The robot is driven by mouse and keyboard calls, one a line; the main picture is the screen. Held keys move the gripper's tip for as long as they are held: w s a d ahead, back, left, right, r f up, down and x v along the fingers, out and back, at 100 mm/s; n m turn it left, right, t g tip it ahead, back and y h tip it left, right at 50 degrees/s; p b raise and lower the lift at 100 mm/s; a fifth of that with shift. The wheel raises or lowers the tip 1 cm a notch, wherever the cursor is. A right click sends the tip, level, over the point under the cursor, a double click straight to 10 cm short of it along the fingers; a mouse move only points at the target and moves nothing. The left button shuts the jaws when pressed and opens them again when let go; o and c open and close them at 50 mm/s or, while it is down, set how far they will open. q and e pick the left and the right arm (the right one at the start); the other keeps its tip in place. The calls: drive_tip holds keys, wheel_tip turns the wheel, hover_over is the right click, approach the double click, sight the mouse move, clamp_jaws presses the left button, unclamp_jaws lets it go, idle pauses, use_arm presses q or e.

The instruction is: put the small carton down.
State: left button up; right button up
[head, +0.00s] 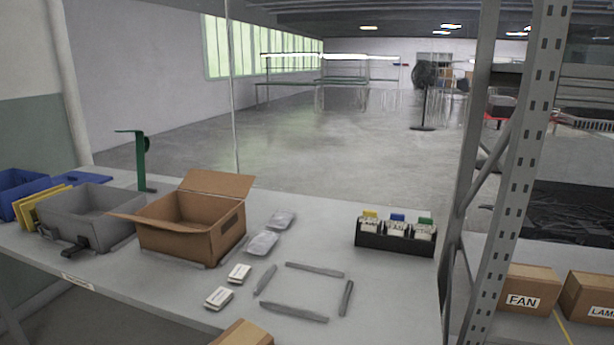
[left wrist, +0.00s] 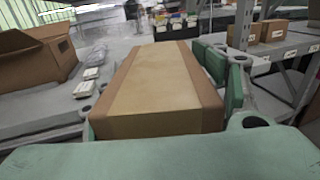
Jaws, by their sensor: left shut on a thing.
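The small carton (left wrist: 160,88) is a brown box with darker tape-like edges, filling the middle of the left wrist view. My left gripper (left wrist: 165,105) is shut on it, with green pads along its right side; the left finger is mostly hidden by the carton. A top corner of the carton (head: 243,334) also shows at the bottom edge of the head view, in front of the table. Whether its underside touches anything cannot be seen. Four-sided grey bars (head: 294,311) outline a bare patch on the grey table (head: 390,290). My right gripper is in neither view.
An open brown box (head: 190,245) and a grey bin (head: 90,225) stand at the left. Two white small boxes (head: 219,297) and clear bags (head: 262,243) lie near the bars. A black holder (head: 395,240) stands behind. A metal rack post (head: 510,170) rises at the right.

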use_arm(q)
drive_tip(key=a+f+n+t+y, duration=0.1)
drive_tip(key=a+n+y, duration=0.1)
drive_tip(key=y, duration=0.1)
drive_tip(key=w+a+f+n+t+y, duration=0.1)
drive_tip(key=f+n+y, duration=0.1)
drive_tip(key=y, duration=0.1)
drive_tip(key=a+f+n+t+y, duration=0.1)
drive_tip(key=a+n+y, duration=0.1)
drive_tip(key=y, duration=0.1)
drive_tip(key=shift+w+a+f+n+y, duration=0.15)
drive_tip(key=shift+w+a+n+y, duration=0.1)
drive_tip(key=shift+a+n+y, duration=0.15)
drive_tip(key=shift+d, duration=0.1)
drive_tip(key=shift+s+a+r+p, duration=0.3)
drive_tip(key=shift+a+r+p, duration=0.25)
drive_tip(key=shift+r+p, duration=0.35)
drive_tip(key=shift+c, duration=0.2)
drive_tip(key=s+r+p, duration=0.7)
drive_tip(key=r+p, duration=0.4)
drive_tip(key=p, duration=0.3)
drive_tip(key=shift+s, duration=0.25)
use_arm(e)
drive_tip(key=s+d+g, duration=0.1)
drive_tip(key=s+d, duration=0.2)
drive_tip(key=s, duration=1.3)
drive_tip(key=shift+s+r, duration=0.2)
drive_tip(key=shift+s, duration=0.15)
use_arm(q)
drive_tip(key=shift+d, duration=0.1)
